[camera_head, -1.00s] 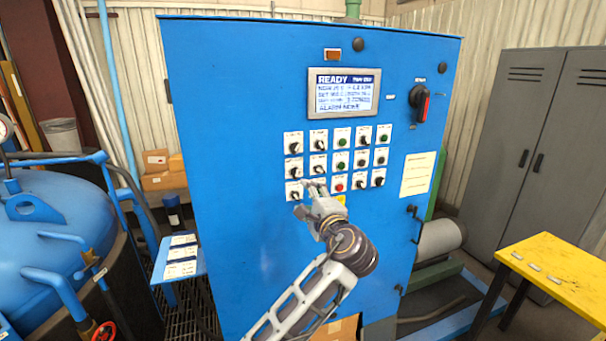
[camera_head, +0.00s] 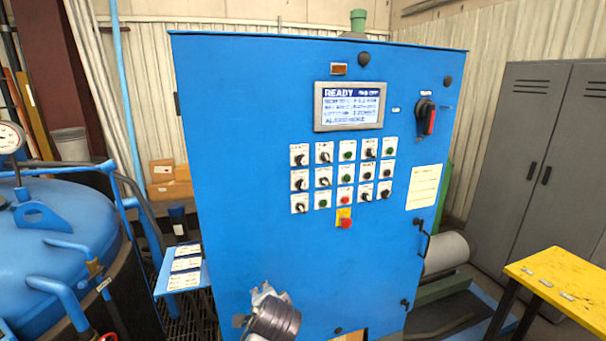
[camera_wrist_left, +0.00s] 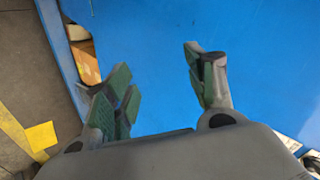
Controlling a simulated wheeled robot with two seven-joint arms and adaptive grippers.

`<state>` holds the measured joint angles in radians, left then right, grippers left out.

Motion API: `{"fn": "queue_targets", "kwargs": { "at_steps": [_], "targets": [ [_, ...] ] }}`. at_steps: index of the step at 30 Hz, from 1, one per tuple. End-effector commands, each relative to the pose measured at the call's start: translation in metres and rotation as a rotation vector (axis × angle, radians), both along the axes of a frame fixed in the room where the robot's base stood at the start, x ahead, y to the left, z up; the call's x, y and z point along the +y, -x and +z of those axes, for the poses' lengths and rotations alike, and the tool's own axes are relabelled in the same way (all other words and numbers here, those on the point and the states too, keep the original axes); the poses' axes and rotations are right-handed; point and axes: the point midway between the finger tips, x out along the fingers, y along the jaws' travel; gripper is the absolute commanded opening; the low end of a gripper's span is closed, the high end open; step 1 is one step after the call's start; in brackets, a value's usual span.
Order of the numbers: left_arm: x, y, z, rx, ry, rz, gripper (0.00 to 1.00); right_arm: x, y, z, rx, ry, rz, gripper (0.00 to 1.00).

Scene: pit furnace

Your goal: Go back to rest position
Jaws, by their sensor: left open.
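My left gripper (camera_head: 258,297) is low in front of the blue control cabinet (camera_head: 260,240), at the bottom of the head view, with only its end and wrist showing. In the left wrist view its two green-padded fingers (camera_wrist_left: 160,78) are spread apart with nothing between them. Blue cabinet surface (camera_wrist_left: 160,50) fills the space beyond them. I cannot tell the exact gap to the cabinet. My right gripper is in neither view.
The cabinet has a screen (camera_head: 349,106) reading READY, rows of knobs and buttons, and a red emergency button (camera_head: 346,223). A blue furnace vessel (camera_head: 60,225) stands left, a small label shelf (camera_head: 163,283) beside it. A yellow table (camera_head: 565,285) and grey lockers (camera_head: 520,150) stand right.

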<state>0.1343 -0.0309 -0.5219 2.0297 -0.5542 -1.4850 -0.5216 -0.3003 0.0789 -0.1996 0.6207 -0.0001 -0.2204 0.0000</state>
Motion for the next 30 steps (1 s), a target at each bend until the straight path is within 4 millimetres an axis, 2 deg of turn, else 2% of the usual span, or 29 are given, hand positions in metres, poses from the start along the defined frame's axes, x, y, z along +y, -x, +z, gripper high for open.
{"fn": "queue_targets", "kwargs": {
  "at_steps": [1, 6, 15, 24, 30],
  "targets": [
    [0.007, 0.009, -0.011, 0.023, 0.030, 0.016, 0.55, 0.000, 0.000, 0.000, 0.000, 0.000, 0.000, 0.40],
    [0.026, 0.036, -0.042, 0.090, 0.137, 0.081, 0.55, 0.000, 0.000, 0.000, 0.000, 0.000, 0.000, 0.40],
    [0.059, 0.091, -0.086, 0.199, 0.306, 0.207, 0.55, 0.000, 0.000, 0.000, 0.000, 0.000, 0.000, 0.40],
    [0.089, 0.150, -0.117, 0.297, 0.449, 0.342, 0.55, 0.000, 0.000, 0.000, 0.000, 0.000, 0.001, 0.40],
    [0.106, 0.189, -0.129, 0.355, 0.532, 0.431, 0.55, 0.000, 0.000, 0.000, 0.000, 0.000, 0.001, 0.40]
  ]
}}
